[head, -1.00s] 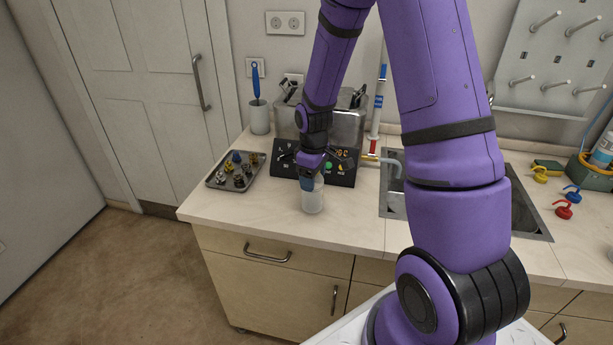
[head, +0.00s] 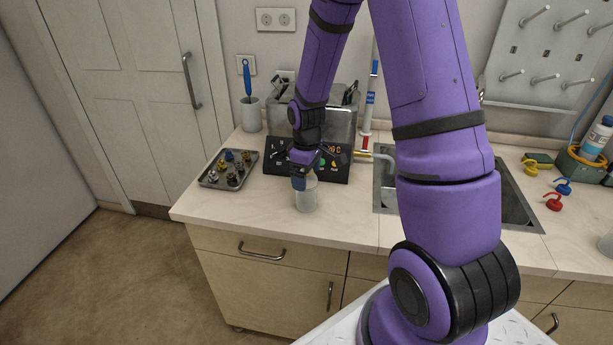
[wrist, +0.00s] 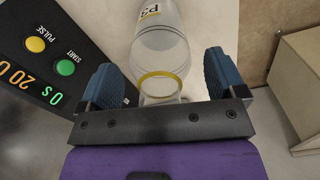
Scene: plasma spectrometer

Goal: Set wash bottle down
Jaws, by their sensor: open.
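The wash bottle (head: 307,198) is a translucent, capless bottle standing upright on the counter (head: 240,212) near its front edge. In the wrist view the bottle (wrist: 163,45) shows a yellow ring at its neck and printed lettering on its side. My gripper (head: 299,183) is at the upper left of the bottle in the head view and partly covers its top. In the wrist view its two blue fingers (wrist: 160,78) are spread apart, one on each side of the bottle's neck, with gaps visible. The gripper is open.
A black control panel (head: 334,170) fronts a metal bath just behind the bottle. A tray of small parts (head: 212,176) lies left, and the sink (head: 385,192) is right. Coloured nozzle caps (head: 554,203) and another bottle (head: 597,138) are farther right.

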